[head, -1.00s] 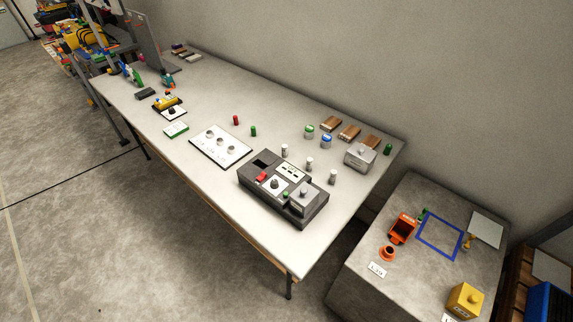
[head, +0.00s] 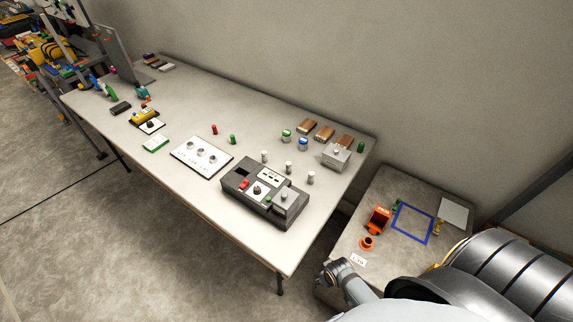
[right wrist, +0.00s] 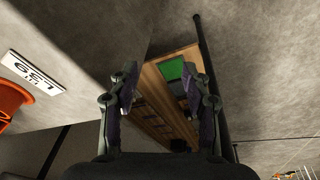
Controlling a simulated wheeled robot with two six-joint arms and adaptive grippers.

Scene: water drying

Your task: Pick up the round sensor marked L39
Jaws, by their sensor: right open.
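A round orange sensor (head: 367,243) with a dark centre stands on the small grey side table at the right of the head view. A white card (head: 358,259) lies just in front of it. In the right wrist view the card (right wrist: 33,72) reads L39, and part of the orange sensor (right wrist: 10,103) shows at the left edge. My right gripper (right wrist: 163,76) is open and empty, with both fingers apart. The sensor is off to the left of its fingers, not between them. My left gripper is not in view.
The side table also holds an orange device (head: 379,219), a blue square outline (head: 413,224) and a white sheet (head: 453,212). The long table (head: 255,248) carries a dark control box (head: 262,197). A wooden shelf (right wrist: 158,92) shows beyond my right fingers.

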